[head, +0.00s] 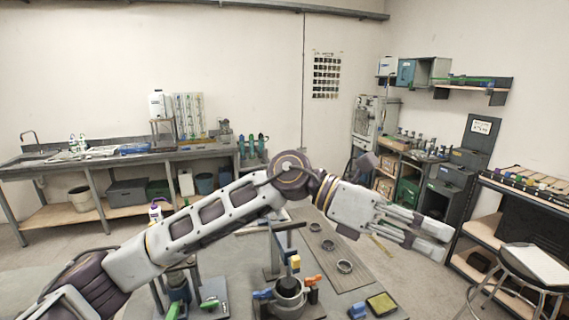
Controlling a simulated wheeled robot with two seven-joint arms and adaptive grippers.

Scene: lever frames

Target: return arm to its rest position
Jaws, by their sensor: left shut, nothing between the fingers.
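My left arm (200,222) comes in from the lower left and stretches across the view above the grey worktable (240,255). Its elbow joint is near the middle, and the forearm points right and slightly down. My left gripper (443,242) is at the right end, shut and empty, apart from the things on the table. It hangs in front of the floor and shelving at the right. The arm hides part of the table's far side. My right gripper does not show.
A metal frame (272,255) and a round fixture with a black top (289,285) stand on the table below my arm. Metal rings (345,267) and a yellow-topped pad (381,304) lie to the right. A stool (530,262) stands at the far right.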

